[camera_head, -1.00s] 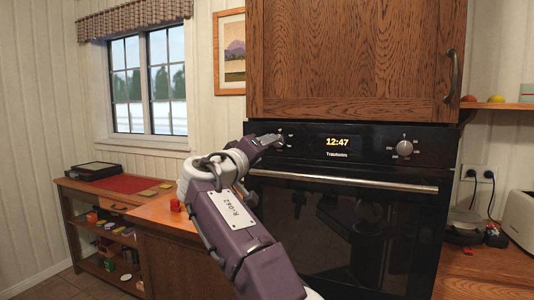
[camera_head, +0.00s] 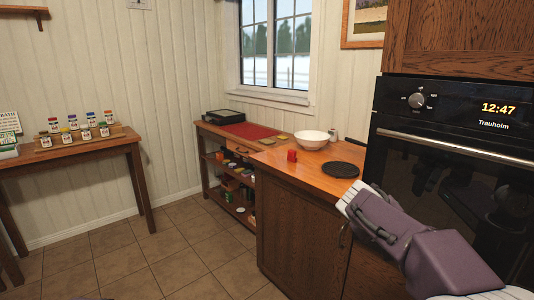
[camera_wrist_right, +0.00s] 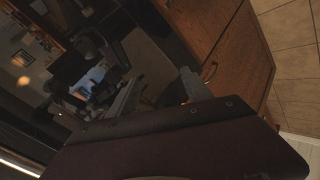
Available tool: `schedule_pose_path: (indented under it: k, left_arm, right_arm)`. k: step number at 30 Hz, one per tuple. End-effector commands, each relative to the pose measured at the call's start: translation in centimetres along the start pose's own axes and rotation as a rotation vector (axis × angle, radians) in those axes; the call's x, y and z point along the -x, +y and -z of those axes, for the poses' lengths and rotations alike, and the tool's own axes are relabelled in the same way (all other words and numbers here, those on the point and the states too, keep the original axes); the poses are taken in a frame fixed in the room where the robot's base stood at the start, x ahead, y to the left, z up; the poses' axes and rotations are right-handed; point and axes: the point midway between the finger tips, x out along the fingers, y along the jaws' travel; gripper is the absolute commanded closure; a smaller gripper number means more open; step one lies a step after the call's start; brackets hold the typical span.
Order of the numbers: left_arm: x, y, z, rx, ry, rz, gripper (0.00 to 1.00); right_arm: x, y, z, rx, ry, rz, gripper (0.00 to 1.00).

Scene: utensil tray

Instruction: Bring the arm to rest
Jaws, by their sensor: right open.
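My right arm (camera_head: 415,240), purple with a white joint, comes in from the lower right in the head view. It stands in front of the oven (camera_head: 450,185).
A low shelf unit stands by the window. A side table (camera_head: 80,150) holds a rack of jars. The tiled floor between is clear.

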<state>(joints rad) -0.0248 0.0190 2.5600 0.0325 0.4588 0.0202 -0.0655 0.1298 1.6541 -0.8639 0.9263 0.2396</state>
Motion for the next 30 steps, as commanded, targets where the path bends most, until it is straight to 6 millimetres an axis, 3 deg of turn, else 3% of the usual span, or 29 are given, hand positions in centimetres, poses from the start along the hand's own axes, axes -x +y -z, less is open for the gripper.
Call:
schedule_pose_path:
  k: [1, 3, 6, 12, 16, 17, 18, 30]
  left_arm:
    - [0.0, 0.0, 0.0, 0.000, 0.000, 0.000, 1.00]
    - [0.0, 0.0, 0.0, 0.000, 0.000, 0.000, 1.00]
    - [0.0, 0.0, 0.0, 0.000, 0.000, 0.000, 1.00]
    - [0.0, 0.0, 0.0, 0.000, 0.000, 0.000, 1.00]
    - [0.0, 0.0, 0.0, 0.000, 0.000, 0.000, 1.00]
    - [0.0, 0.0, 0.0, 0.000, 0.000, 0.000, 1.00]
    - [1.6, 0.0, 0.1, 0.000, -0.001, 0.000, 1.00]
    - [16.4, 0.3, 1.7, 0.000, 0.000, 0.000, 1.00]
  right_arm:
    - [-0.9, -3.2, -3.0, 0.008, -0.055, 0.089, 0.42]
    - [-1.6, -8.0, -7.1, 0.002, -0.128, 0.220, 0.42]
    - [-1.4, -13.6, -12.5, -0.028, -0.223, 0.374, 0.42]
    - [0.8, -21.7, -21.1, -0.126, -0.384, 0.589, 0.42]
    - [2.7, -25.9, -25.5, -0.223, -0.476, 0.691, 0.42]
    - [3.0, -26.8, -25.7, -0.264, -0.475, 0.712, 0.42]
    - [3.5, -25.7, -23.6, -0.269, -0.419, 0.718, 0.42]
    - [13.0, -15.6, -18.0, -0.263, -0.426, 0.716, 0.42]
